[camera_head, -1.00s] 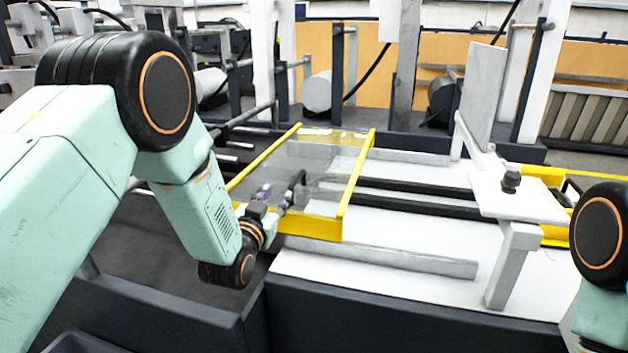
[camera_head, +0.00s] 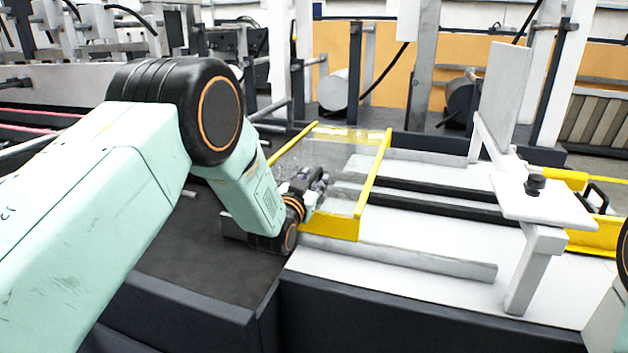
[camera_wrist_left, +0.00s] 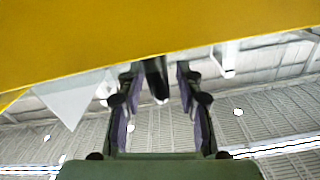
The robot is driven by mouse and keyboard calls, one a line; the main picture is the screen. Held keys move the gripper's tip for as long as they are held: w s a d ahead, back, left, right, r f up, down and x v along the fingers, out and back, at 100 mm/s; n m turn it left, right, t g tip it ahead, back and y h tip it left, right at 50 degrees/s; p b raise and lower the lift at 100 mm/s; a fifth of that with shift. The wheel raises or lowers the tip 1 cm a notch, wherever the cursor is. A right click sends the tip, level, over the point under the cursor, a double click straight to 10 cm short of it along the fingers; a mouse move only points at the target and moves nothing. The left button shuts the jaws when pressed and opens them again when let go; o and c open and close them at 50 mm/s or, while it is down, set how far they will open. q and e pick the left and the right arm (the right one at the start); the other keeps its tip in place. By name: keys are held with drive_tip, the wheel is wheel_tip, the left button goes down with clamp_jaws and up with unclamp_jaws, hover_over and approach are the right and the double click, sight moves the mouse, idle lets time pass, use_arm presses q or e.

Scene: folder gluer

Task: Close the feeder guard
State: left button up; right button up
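The feeder guard (camera_head: 374,180) is a clear panel in a yellow frame over the left part of the white machine bed. I cannot tell its exact tilt. My left gripper (camera_head: 318,180) is at its front left part, and my arm hides some of the frame. In the left wrist view, the yellow front piece of the guard (camera_wrist_left: 120,35) fills the top. A dark bar, probably the guard's handle (camera_wrist_left: 155,80), reaches down between my fingers. My left gripper (camera_wrist_left: 156,105) is open, with gaps on both sides of the bar. My right gripper is out of view.
A white bracket plate with a black knob (camera_head: 535,184) stands right of the guard. A second yellow piece with a black handle (camera_head: 597,200) is at the far right. Dark machine walls (camera_head: 400,320) run along the front. Ceiling shows behind my gripper in the wrist view.

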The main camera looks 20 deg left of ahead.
use_arm(q)
drive_tip(key=shift+w, duration=0.35)
drive_tip(key=shift+w+a+f, duration=0.1)
drive_tip(key=shift+w+a, duration=0.05)
drive_tip(key=shift+a, duration=0.05)
drive_tip(key=shift+d, duration=0.25)
drive_tip(key=c, duration=0.4)
drive_tip(key=shift+a, duration=0.1)
clamp_jaws()
